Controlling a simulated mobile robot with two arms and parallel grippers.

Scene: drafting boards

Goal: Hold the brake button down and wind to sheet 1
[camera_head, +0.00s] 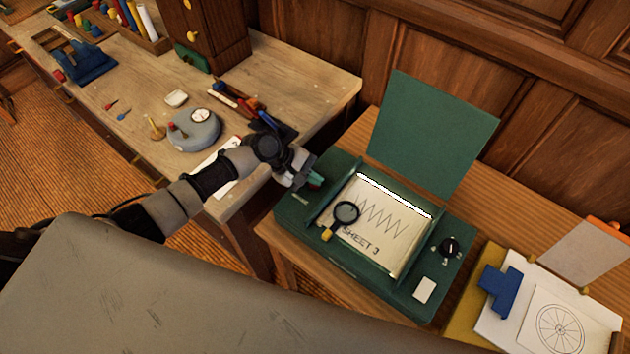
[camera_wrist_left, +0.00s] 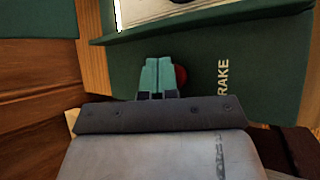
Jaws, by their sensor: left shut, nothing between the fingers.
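The green winding box (camera_head: 400,303) stands on the right-hand table with its lid (camera_head: 432,135) raised. Its window shows a paper sheet (camera_head: 375,228) with a zigzag line, lettered SHEET 3. A black dial (camera_head: 449,247) sits on the box's right side. My left gripper (camera_head: 314,181) is shut and empty over the box's left end. In the left wrist view, the red brake button (camera_wrist_left: 181,76) lies by the teal fingertips (camera_wrist_left: 160,66), partly hidden by them, with BRAKE lettered beside it. I cannot tell whether the fingers touch or press it. My right gripper is not in view.
A clipboard with a wheel drawing (camera_head: 557,328) and a blue clip (camera_head: 498,289) lies at the right. The left bench (camera_head: 110,85) holds a round grey gauge (camera_head: 195,131), pens and a wooden cabinet (camera_head: 205,35).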

